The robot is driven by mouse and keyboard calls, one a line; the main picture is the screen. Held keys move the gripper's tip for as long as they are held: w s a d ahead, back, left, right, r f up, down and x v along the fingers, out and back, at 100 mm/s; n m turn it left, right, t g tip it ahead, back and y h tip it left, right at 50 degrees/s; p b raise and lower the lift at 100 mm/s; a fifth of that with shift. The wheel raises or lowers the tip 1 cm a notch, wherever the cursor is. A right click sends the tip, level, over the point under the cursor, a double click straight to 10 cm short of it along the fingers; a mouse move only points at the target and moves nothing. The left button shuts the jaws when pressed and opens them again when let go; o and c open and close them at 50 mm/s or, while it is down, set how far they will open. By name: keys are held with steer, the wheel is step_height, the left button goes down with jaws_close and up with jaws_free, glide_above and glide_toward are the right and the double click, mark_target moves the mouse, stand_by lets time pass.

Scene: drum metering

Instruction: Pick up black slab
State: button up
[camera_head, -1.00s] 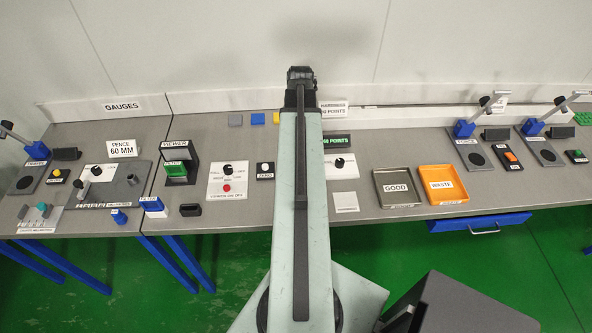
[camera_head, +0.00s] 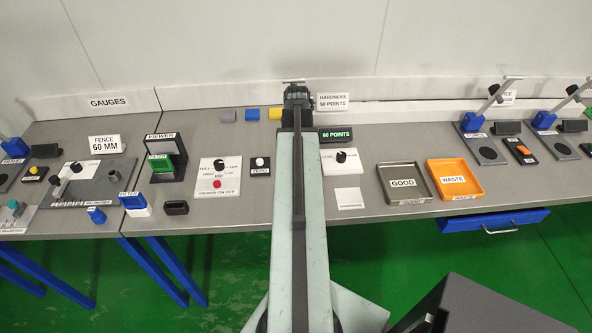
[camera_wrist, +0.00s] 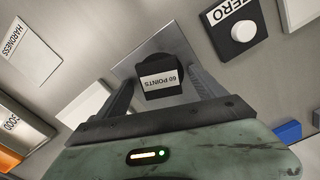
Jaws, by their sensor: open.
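My gripper (camera_head: 297,92) is at the far end of my arm, over the back of the bench; its fingers are hard to make out there. In the wrist view my gripper (camera_wrist: 160,78) has its two fingers apart. Between them, in the picture, is a black block (camera_wrist: 161,66) with a "60 POINTS" label, in front of a grey square plate; I cannot tell whether it is the slab or touches a finger. A small black slab-like piece (camera_head: 176,208) lies near the bench's front edge, left of my arm. Similar dark pieces (camera_head: 508,128) stand at the right.
Grey, blue and yellow blocks (camera_head: 252,115) lie at the back, left of my gripper. The zero button box (camera_head: 260,165) is left of my arm. The GOOD tray (camera_head: 419,202) and orange WASTE tray (camera_head: 481,191) are at the right. My arm hides the bench's middle.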

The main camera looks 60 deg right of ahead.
steer(key=c, duration=1.6)
